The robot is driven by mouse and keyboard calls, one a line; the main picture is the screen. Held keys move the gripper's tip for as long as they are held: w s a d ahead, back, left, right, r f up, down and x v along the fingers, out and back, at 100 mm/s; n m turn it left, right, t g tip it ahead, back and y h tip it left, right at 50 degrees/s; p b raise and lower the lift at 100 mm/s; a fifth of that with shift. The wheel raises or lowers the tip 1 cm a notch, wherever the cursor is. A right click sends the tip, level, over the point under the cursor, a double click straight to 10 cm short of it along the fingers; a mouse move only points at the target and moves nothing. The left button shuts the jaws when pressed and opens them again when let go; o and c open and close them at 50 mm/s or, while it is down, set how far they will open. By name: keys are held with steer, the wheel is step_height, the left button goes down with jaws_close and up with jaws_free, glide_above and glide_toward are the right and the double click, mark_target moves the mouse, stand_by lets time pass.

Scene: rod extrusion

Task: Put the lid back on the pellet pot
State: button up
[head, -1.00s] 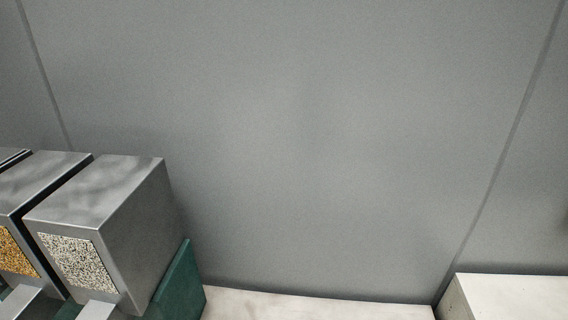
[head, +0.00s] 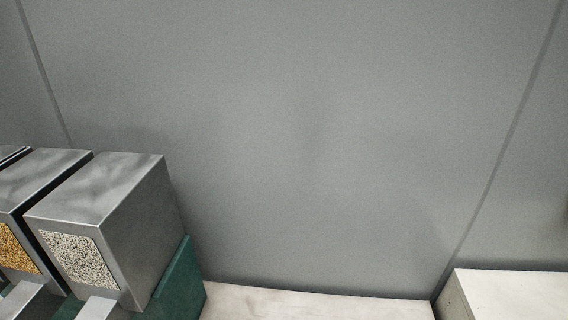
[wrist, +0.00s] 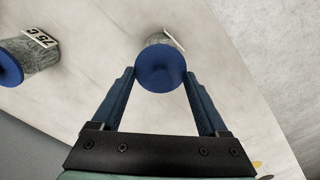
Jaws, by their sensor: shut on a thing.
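In the wrist view my gripper (wrist: 160,76) is shut on a round blue lid (wrist: 161,62), with one fingertip at each side of its rim. Behind the lid, a sliver of a grey pot with a pale label (wrist: 173,38) shows at its upper right. The lid hides most of this pot, and I cannot tell whether lid and pot touch. A second grey pot (wrist: 42,55) with a "75 C" label and a blue lid (wrist: 8,69) is at the left. The head view shows neither the gripper nor the pots.
Grey metal hoppers (head: 110,195) with speckled pellet windows stand at the left in the head view, by a green block (head: 178,285). A pale surface (head: 310,304) runs along the wall. A pale block (head: 515,295) is at the right.

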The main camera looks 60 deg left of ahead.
stand_by(0.4)
steer(key=o, duration=1.2)
steer(key=shift+r, duration=0.1)
steer(key=shift+r+p, duration=3.45)
steer(key=shift+p, duration=0.25)
steer(key=shift+f, duration=0.1)
steer(key=shift+c, duration=0.3)
jaws_close()
